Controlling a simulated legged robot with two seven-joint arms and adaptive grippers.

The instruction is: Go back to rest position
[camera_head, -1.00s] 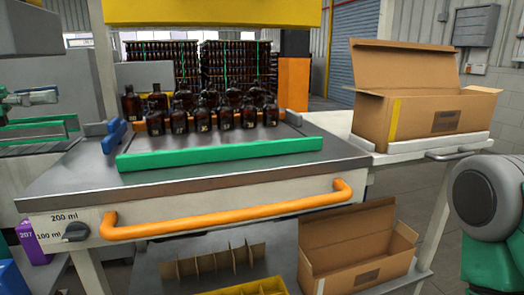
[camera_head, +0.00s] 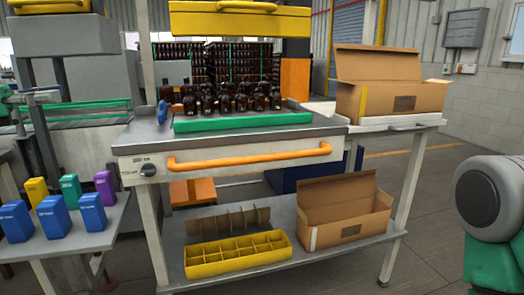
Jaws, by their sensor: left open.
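Amber bottles (camera_head: 228,95) stand upright in rows on the steel worktable (camera_head: 150,132), behind a green bar (camera_head: 243,121). My left gripper (camera_head: 48,97) is at the far left edge, small and partly cut off. It is open, appears empty and is well apart from the bottles. My right arm shows only as a grey and green link at the right edge; its gripper is out of view.
An open carton (camera_head: 390,93) stands on the right side shelf. Below are another carton (camera_head: 345,215), a yellow divided crate (camera_head: 238,257) and a cardboard divider (camera_head: 228,220). Coloured boxes (camera_head: 54,216) stand on a low left table. The floor at right is clear.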

